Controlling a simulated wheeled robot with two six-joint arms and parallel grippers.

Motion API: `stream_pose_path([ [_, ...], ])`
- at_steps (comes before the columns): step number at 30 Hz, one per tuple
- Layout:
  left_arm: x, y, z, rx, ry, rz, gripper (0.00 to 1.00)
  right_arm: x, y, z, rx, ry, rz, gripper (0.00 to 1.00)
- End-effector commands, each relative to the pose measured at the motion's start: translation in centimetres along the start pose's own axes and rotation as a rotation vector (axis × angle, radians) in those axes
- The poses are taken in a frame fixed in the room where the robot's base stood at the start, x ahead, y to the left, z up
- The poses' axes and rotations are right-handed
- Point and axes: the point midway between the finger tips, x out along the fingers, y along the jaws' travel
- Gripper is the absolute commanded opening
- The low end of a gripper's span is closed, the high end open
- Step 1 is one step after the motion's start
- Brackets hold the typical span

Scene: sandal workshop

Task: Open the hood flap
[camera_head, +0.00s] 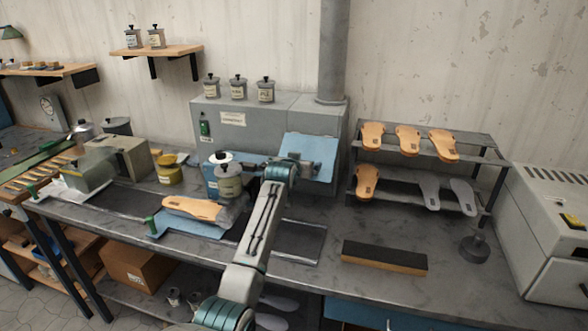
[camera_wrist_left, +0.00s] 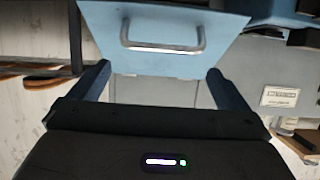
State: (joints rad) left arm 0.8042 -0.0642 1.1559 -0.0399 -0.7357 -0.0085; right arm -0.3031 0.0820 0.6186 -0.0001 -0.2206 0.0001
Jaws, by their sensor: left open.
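The hood flap (camera_head: 314,147) is a light blue panel on the front of the grey hood box (camera_head: 262,113). It appears tilted out from the box face; how far it stands open I cannot tell. In the left wrist view the flap (camera_wrist_left: 215,22) fills the top and carries a grey bar handle (camera_wrist_left: 163,47). My left gripper (camera_head: 298,167) is at the flap's lower part, partly covering it. In the wrist view its fingers (camera_wrist_left: 158,72) are spread and empty, with the handle just ahead between them; no contact is visible. My right gripper is not in view.
A rack (camera_head: 415,172) with several footbeds is close on the right. Several jars (camera_head: 238,86) sit on the hood. A black-topped block (camera_head: 384,257) lies on the front bench.

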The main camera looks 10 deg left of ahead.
Motion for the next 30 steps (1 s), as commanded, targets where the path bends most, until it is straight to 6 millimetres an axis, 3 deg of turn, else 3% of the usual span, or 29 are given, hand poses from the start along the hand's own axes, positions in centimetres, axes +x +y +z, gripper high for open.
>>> stream_pose_path([
  [16, -8.1, 0.1, 0.1, 0.000, 0.005, 0.000, 0.98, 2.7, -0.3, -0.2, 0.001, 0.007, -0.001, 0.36],
  [30, -9.3, 0.1, -0.1, 0.000, 0.002, 0.000, 0.96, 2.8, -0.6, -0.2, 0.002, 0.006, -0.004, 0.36],
])
